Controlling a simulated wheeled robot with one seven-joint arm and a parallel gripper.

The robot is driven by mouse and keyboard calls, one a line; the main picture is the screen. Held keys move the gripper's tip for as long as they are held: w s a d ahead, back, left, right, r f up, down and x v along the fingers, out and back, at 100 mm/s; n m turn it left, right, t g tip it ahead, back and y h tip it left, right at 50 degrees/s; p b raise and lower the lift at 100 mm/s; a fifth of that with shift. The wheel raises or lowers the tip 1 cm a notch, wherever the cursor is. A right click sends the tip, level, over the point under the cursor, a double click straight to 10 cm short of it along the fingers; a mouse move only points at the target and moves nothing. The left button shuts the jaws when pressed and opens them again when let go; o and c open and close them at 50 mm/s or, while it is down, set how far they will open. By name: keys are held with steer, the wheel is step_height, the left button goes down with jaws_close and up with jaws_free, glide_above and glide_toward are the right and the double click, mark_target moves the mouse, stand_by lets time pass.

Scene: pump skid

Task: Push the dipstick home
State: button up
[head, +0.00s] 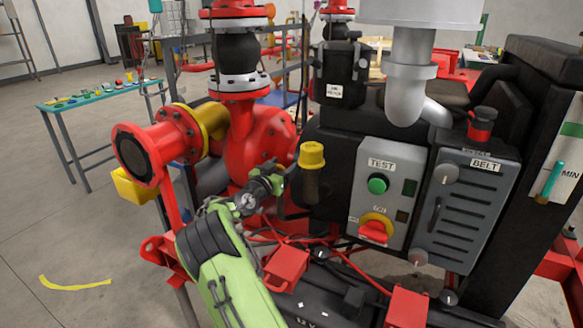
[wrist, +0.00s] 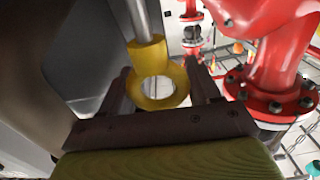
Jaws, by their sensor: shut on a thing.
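The dipstick's yellow ring handle (wrist: 149,57) is in the middle of the wrist view. Its yellow collar meets a grey rod or tube (wrist: 142,18) running to the top of that view. My gripper (wrist: 160,70) has one dark finger on each side of the ring and is shut on it. In the head view my gripper (head: 278,180) is beside the engine, left of a yellow cap on a dark neck (head: 311,155). I cannot make out the ring there. How far the dipstick sits in its tube cannot be told.
A grey control panel (head: 382,200) with a green button and a red-yellow switch stands right of my gripper. The red pump (head: 250,145) is close behind and left. A teal table (head: 100,98) stands far left.

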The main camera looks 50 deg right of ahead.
steer(key=shift+f+b, duration=1.25)
steer(key=shift+f, duration=0.5)
steer(key=o, duration=1.3)
steer(key=v, duration=1.5)
steer(key=shift+a+p, duration=0.4)
